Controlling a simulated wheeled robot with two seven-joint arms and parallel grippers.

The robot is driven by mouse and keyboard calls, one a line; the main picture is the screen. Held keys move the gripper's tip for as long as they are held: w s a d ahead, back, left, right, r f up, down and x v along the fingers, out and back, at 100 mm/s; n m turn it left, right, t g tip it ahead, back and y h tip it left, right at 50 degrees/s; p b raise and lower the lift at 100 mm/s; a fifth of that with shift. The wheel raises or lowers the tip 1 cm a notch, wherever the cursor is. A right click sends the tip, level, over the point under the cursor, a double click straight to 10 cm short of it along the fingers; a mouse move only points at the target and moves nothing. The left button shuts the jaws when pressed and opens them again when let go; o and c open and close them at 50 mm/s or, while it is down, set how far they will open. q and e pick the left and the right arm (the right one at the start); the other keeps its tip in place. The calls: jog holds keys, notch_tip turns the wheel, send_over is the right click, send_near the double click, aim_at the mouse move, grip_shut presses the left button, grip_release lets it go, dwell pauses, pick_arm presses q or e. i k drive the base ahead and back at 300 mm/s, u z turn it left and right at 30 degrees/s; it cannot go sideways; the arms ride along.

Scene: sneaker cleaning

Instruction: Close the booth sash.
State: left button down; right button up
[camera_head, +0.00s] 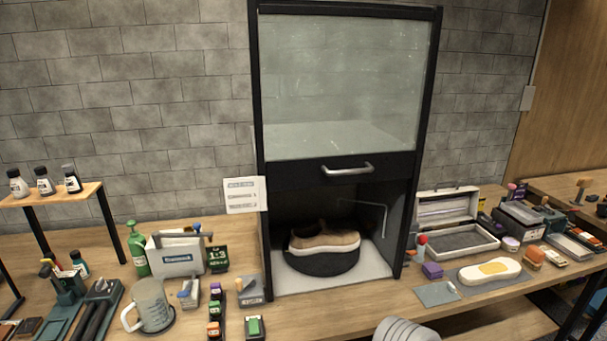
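The booth (257,150) is a tall black-framed cabinet standing on the wooden table against the wall. Its sash (340,85) is a clear pane with a black bottom rail and a silver bar handle (348,169). The sash is raised, and the booth's lower front is open below the rail. Inside, a tan sneaker (325,238) with a pale sole rests on a black round disc (320,263) over a light floor (360,279). Neither of my grippers is in view, and nothing touches the handle.
Left of the booth are a glass mug (151,305), a green bottle (138,250), a white caddy (178,255) and a raised bottle shelf (50,196). Right are an open grey case (450,240) and a yellow-white pad (490,271). A label card (242,194) is by the booth's left post.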

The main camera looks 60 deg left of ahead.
aim_at(285, 175)
jog(key=k, duration=0.4)
jog(key=u, duration=0.75)
